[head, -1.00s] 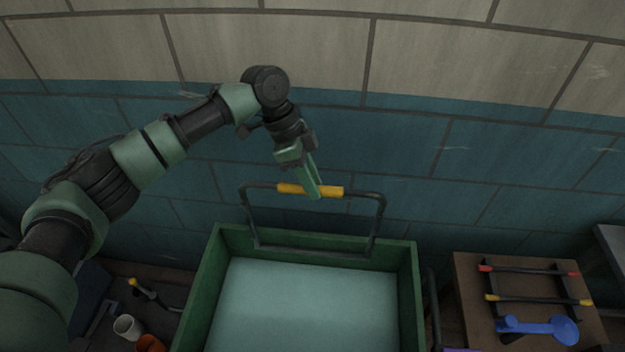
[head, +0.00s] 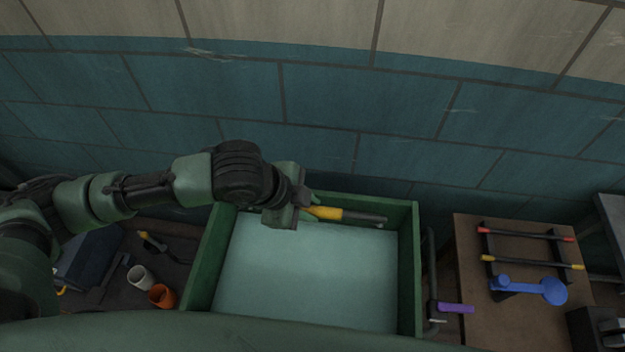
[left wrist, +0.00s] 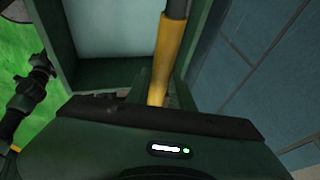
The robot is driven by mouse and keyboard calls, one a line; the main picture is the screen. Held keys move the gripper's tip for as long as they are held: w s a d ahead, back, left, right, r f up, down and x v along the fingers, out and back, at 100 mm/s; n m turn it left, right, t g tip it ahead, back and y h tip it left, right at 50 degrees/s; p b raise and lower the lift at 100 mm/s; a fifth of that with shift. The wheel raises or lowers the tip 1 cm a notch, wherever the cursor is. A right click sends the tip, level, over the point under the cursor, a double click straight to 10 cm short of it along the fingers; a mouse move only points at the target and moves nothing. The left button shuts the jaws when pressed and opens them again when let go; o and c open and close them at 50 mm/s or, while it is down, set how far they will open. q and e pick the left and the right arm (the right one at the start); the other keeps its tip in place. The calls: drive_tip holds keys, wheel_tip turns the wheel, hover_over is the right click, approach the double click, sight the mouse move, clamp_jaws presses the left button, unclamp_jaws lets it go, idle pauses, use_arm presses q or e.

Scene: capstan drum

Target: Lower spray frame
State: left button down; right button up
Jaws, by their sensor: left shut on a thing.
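The spray frame shows as a dark bar (head: 371,218) with a yellow grip (head: 332,213). In the head view it lies across the far end of the green-walled tub (head: 409,262), just inside the far rim in the picture. My left gripper (head: 306,208) is shut on the yellow grip near its left end. The left wrist view shows the yellow grip (left wrist: 166,50) running into the jaws, with the dark bar (left wrist: 178,8) beyond it. The frame's left part is hidden behind my gripper and wrist. My right gripper is not in view.
A brown table (head: 476,308) at the right holds a black rack with red-tipped and yellow-tipped rods and a blue tool (head: 541,290). A purple-handled lever (head: 455,308) stands beside the tub. A white cup (head: 140,277) and orange cup (head: 161,296) are at the left. The blue-tiled wall is behind.

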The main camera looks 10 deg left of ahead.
use_arm(q)
drive_tip(key=shift+s+f, duration=0.7)
drive_tip(key=shift+s, duration=0.3)
drive_tip(key=shift+s+f, duration=0.65)
drive_tip(key=shift+s, duration=0.35)
drive_tip(key=c, duration=1.2)
unclamp_jaws()
drive_tip(key=shift+c, duration=0.2)
drive_tip(key=shift+r, duration=0.15)
drive_tip(key=v, duration=0.7)
drive_tip(key=shift+s+a+r+b, duration=0.15)
drive_tip(key=shift+a+r+b, duration=0.1)
drive_tip(key=shift+b, duration=0.15)
drive_tip(key=shift+d, duration=0.1)
